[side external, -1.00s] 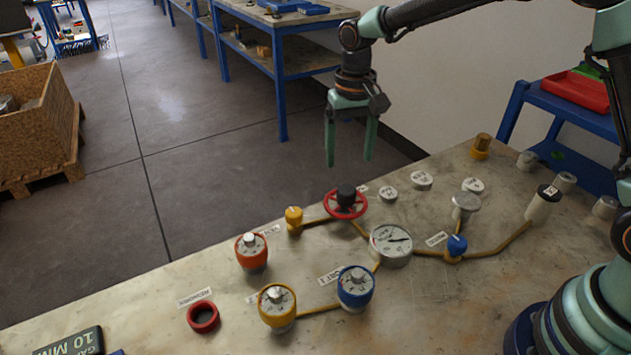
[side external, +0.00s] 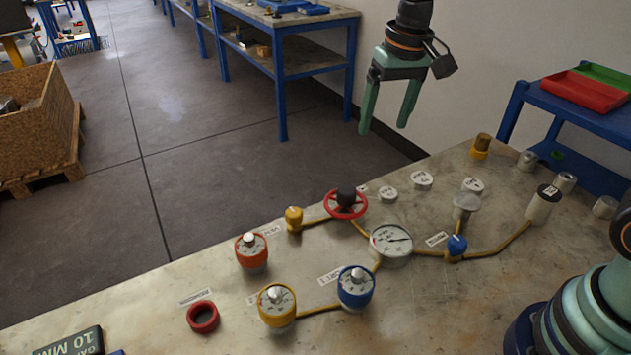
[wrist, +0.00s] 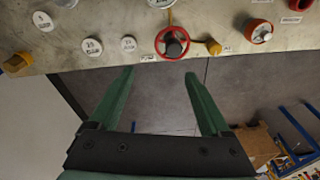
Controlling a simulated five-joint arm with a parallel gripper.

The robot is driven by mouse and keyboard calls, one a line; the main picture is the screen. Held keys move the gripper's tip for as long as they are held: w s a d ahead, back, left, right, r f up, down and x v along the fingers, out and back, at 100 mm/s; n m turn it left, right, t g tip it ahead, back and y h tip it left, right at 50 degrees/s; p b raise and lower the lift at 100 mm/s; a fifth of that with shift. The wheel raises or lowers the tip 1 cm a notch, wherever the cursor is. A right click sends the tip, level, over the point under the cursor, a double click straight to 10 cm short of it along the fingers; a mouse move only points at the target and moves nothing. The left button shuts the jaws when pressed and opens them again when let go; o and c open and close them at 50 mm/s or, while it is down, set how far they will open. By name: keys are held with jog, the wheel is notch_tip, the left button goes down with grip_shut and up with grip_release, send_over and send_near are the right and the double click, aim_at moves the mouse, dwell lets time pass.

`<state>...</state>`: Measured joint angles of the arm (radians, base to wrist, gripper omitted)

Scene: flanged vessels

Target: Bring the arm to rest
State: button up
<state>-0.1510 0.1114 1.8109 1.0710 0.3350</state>
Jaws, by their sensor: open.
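My gripper (side external: 387,122) is open and empty, with its two green fingers pointing down. It hangs in the air above and behind the far edge of the bench, clear of everything on it. In the wrist view the gripper (wrist: 160,75) has its fingers spread wide, with only floor between them and the bench edge beyond. The red handwheel (side external: 346,204) is on the bench near that far edge; it also shows in the wrist view (wrist: 163,40). My upper arm links are out of the frame at the top.
The bench (side external: 420,290) holds a pressure gauge (side external: 391,243), an orange-collared vessel (side external: 251,250), a yellow one (side external: 277,305), a blue one (side external: 356,287) and a red ring (side external: 203,317). A blue shelf with red (side external: 590,95) and green trays stands at right. Open floor lies behind.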

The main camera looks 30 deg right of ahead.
jog(key=s+d+r+n+t, duration=0.1)
jog(key=s+d+t, duration=0.1)
jog(key=s, duration=0.4)
jog(key=s+d+r+n+t, duration=0.1)
jog(key=s+d, duration=0.3)
jog(key=s, duration=0.2)
jog(key=shift+s+d+r+t, duration=0.15)
jog(key=shift+s+r+t, duration=0.15)
jog(key=shift+t, duration=0.1)
dwell(1.3)
jog(key=shift+o, duration=1.4)
jog(key=w+a+r+n+g, duration=0.1)
jog(key=w+a+n+g, duration=0.15)
jog(key=a+n, duration=0.4)
jog(key=w+a+r+n+g, duration=0.1)
jog(key=w+a+r+n, duration=0.2)
jog(key=a, duration=0.6)
jog(key=s+a+f+n+g, duration=0.1)
jog(key=a+f+n, duration=0.25)
jog(key=a, duration=0.55)
jog(key=s+a+f+n+g, duration=0.1)
jog(key=a+f+n, duration=0.1)
jog(key=a+n, duration=0.5)
jog(key=f, duration=0.3)
jog(key=a+f+m, duration=0.1)
jog(key=f, duration=0.2)
jog(key=a+f+m, duration=0.1)
jog(key=f, duration=0.3)
jog(key=shift+w, duration=0.1)
